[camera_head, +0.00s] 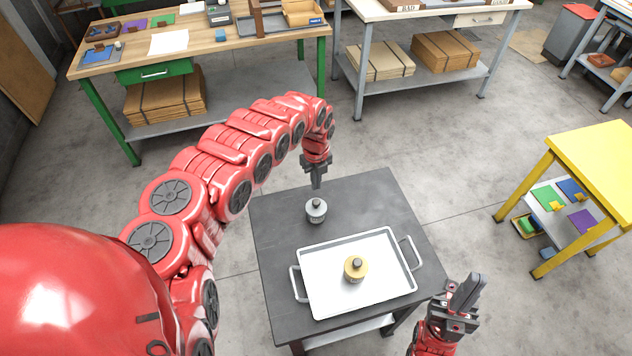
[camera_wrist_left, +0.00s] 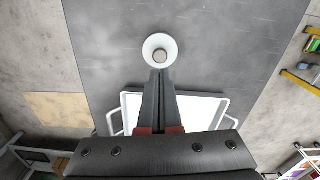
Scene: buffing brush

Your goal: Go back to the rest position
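My left gripper (camera_head: 316,183) hangs above the far part of the dark table (camera_head: 285,228), pointing down. Its fingers (camera_wrist_left: 159,80) are together in the left wrist view, with nothing seen between them. A grey-white round piece with a knob (camera_head: 316,210) stands on the table just nearer than this gripper; it also shows beyond the fingertips in the left wrist view (camera_wrist_left: 147,46). A gold round piece with a dark knob (camera_head: 355,269) stands in the white tray (camera_head: 327,293). My right gripper (camera_head: 468,291) is off the table's right side, seemingly empty; its finger gap is unclear.
The tray has a handle at each side. A wooden workbench (camera_head: 215,44) with a green drawer and another bench (camera_head: 430,12) stand at the back. A yellow table (camera_head: 600,160) stands at the right. Open grey floor (camera_head: 440,140) lies between them.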

